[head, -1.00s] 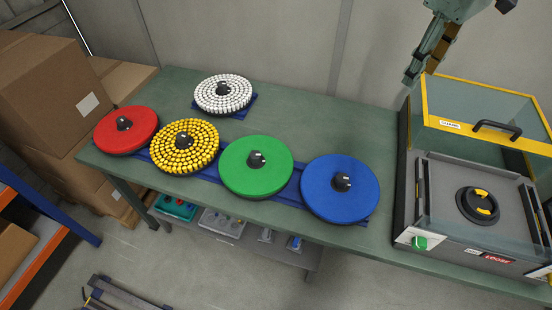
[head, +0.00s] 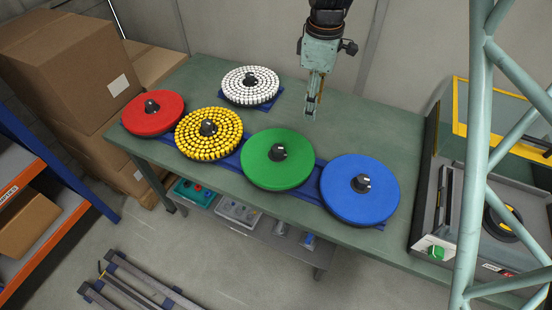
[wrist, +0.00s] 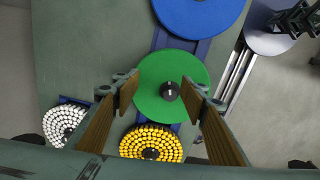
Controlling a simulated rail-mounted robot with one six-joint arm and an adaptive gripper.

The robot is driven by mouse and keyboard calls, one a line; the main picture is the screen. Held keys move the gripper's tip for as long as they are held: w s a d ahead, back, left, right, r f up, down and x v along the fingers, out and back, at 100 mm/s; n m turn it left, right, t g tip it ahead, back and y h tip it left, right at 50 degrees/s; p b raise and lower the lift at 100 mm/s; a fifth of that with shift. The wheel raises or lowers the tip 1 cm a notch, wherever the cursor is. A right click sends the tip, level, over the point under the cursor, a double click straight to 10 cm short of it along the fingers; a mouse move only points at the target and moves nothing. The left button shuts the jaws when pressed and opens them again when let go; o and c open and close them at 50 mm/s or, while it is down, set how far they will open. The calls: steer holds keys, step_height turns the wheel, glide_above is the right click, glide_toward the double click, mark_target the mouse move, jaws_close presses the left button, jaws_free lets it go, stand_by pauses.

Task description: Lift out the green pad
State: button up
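The green pad (head: 270,168) is a round disc with a black knob at its centre. It sits on a blue rack on the green table, between the yellow-dotted disc and the blue disc. In the wrist view the green pad (wrist: 152,88) lies below and between my fingers, its knob unobstructed. My gripper (head: 313,108) hangs above the table, behind and to the right of the green pad, pointing down. In the wrist view its two brown-padded fingers (wrist: 160,115) are wide apart with nothing held between them.
A blue disc (head: 360,200), a yellow-dotted disc (head: 208,143), a red disc (head: 153,121) and a white-dotted disc (head: 251,93) lie close by. A yellow-framed glass machine (head: 460,110) stands at the right, partly behind pale green struts (head: 476,150). The table behind the green pad is clear.

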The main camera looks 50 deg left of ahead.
mark_target(278, 148)
steer(key=s+a+f+n, duration=0.2)
steer(key=s+a+f, duration=0.4)
steer(key=s, duration=0.2)
steer(key=shift+a+f+n, duration=0.2)
steer(key=shift+f+n, duration=0.1)
steer(key=shift+f, duration=0.1)
steer(key=shift+s+f, duration=0.1)
steer(key=shift+f, duration=4.2)
steer(key=shift+s+d+f, duration=0.1)
steer(key=shift+s+f, duration=0.05)
steer(key=shift+f, duration=0.75)
steer(key=shift+s+f, duration=0.1)
steer(key=shift+f, duration=1.6)
